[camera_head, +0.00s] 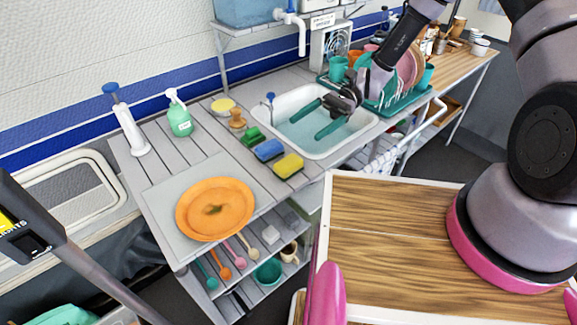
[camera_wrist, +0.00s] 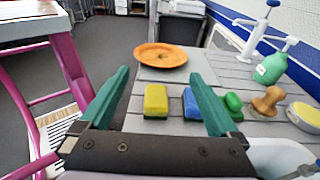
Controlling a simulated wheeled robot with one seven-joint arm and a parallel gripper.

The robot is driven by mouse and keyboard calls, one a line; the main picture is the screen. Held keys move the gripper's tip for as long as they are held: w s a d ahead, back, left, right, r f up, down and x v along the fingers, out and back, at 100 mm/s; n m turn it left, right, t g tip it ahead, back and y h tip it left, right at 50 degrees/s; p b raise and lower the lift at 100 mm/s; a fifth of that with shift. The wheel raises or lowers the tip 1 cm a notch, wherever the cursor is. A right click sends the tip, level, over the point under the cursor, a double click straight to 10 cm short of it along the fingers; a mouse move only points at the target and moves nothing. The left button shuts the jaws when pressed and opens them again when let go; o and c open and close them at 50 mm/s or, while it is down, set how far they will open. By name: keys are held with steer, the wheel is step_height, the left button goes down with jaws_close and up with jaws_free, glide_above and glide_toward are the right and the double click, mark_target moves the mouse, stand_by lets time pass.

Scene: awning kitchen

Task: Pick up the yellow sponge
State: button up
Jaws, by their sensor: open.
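The yellow sponge (camera_head: 289,166) lies on the grey slatted counter, in front of the sink. In the wrist view the yellow sponge (camera_wrist: 156,101) sits between my two green fingers, a little beyond them and nearer the left one. A blue sponge (camera_head: 269,149) and a green brush (camera_head: 250,136) lie in a row beside it. My gripper (camera_head: 326,118) is open and empty over the sink basin, to the right of the sponge and apart from it. In the wrist view my gripper (camera_wrist: 166,98) has its fingers spread wide.
The white sink (camera_head: 349,143) is beneath my gripper. An orange plate (camera_head: 216,208) lies on a grey board at left. A wooden brush (camera_head: 237,119), a soap bottle (camera_head: 179,117) and a pump dispenser (camera_head: 129,128) stand toward the wall. A dish rack (camera_head: 393,107) stands right of the sink.

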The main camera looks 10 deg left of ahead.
glide_toward(292, 159)
steer(key=x, duration=0.4)
steer(key=shift+s+a, duration=0.15)
steer(key=shift+s, duration=0.2)
steer(key=x, duration=0.6)
steer(key=shift+s+a+f, duration=0.1)
steer(key=shift+s+a, duration=0.1)
steer(key=shift+s, duration=0.05)
steer(key=c, duration=1.4)
